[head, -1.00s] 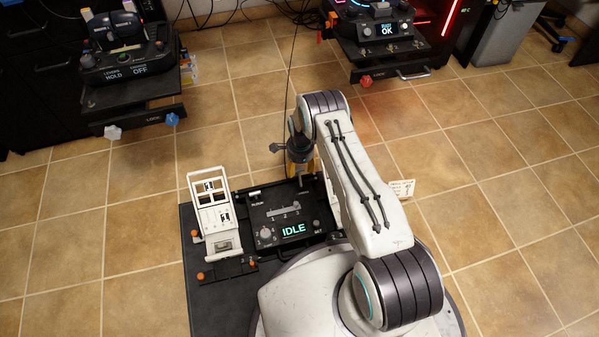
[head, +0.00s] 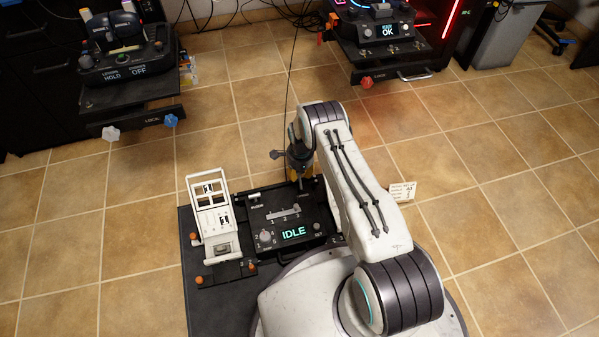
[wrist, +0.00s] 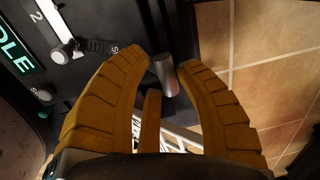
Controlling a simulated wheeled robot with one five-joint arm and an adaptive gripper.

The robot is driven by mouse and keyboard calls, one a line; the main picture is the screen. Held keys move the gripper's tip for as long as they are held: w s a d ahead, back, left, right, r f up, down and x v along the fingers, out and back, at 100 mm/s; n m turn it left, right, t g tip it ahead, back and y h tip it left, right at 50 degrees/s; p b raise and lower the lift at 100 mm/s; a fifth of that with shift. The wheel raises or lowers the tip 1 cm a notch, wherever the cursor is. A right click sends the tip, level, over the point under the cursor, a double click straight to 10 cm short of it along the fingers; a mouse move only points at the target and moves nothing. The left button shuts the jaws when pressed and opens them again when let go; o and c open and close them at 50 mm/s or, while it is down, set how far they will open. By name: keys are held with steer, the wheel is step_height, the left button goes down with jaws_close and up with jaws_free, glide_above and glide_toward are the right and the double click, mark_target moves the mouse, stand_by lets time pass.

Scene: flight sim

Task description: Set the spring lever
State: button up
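The black control panel (head: 262,216) lies on the dark platform beside my base. Its display (head: 293,232) reads IDLE, above it runs a slot marked 1, 2, 3 with a slider knob (head: 297,209) near its right end. The wrist view shows that knob (wrist: 61,54) with a dark coil spring (wrist: 95,47) beside it. My gripper (head: 302,183) is over the panel's far right edge, its fingers partly hidden in the head view. In the wrist view my gripper (wrist: 165,64) is open, its orange fingers on either side of a grey cylindrical post (wrist: 165,75), with narrow gaps.
A white frame stand (head: 214,215) stands left of the panel, near orange knobs (head: 198,280). A small white card (head: 403,192) stands right of my arm. Two other consoles are at the back left (head: 125,60) and back right (head: 385,35). Tiled floor between is clear.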

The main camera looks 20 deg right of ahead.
jaws_close()
